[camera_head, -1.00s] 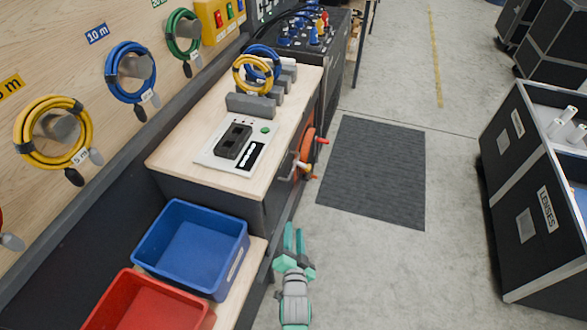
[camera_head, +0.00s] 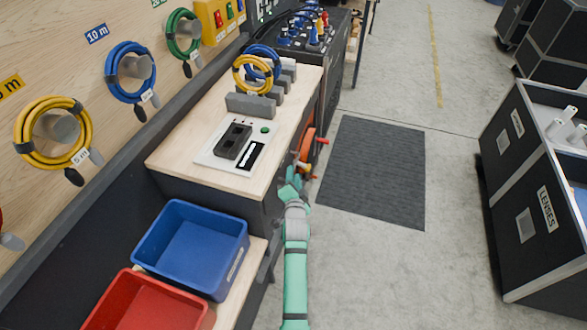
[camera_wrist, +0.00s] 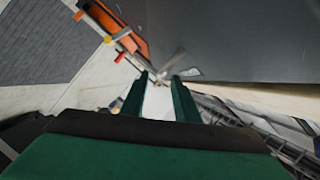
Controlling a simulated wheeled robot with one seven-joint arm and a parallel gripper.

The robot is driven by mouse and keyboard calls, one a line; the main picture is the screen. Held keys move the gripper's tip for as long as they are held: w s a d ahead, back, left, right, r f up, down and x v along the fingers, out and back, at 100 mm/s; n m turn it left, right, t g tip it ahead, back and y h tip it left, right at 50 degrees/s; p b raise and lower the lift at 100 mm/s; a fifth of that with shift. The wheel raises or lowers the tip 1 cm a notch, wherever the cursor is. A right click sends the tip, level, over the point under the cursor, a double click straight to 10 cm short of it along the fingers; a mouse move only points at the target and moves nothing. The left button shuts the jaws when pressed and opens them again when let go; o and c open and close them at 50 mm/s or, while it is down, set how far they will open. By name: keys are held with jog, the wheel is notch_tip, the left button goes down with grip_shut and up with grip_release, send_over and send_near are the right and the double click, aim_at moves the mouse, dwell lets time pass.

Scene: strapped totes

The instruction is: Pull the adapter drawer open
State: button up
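The adapter drawer's front appears to be part of the dark bench face under the wooden top (camera_head: 275,165). In the wrist view a dark grey panel (camera_wrist: 240,40) fills the upper right. A small grey bar (camera_wrist: 173,63), which looks like the handle, stands out from it just beyond my fingertips. My gripper (camera_head: 291,178) is at the bench's front edge, with the handle mostly hidden behind it in the head view. In the wrist view my gripper (camera_wrist: 160,82) has its two green fingers apart with nothing clearly between them. Contact with the bar cannot be told.
An orange reel (camera_head: 307,145) with red knobs is just beyond my gripper. Blue (camera_head: 190,250) and red (camera_head: 150,305) bins are at the lower left. A dark mat (camera_head: 375,170) and clear floor lie to the right, before a black case (camera_head: 525,190).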

jog(key=shift+x, duration=2.55)
jog(key=shift+a, duration=0.1)
jog(key=shift+c, duration=0.3)
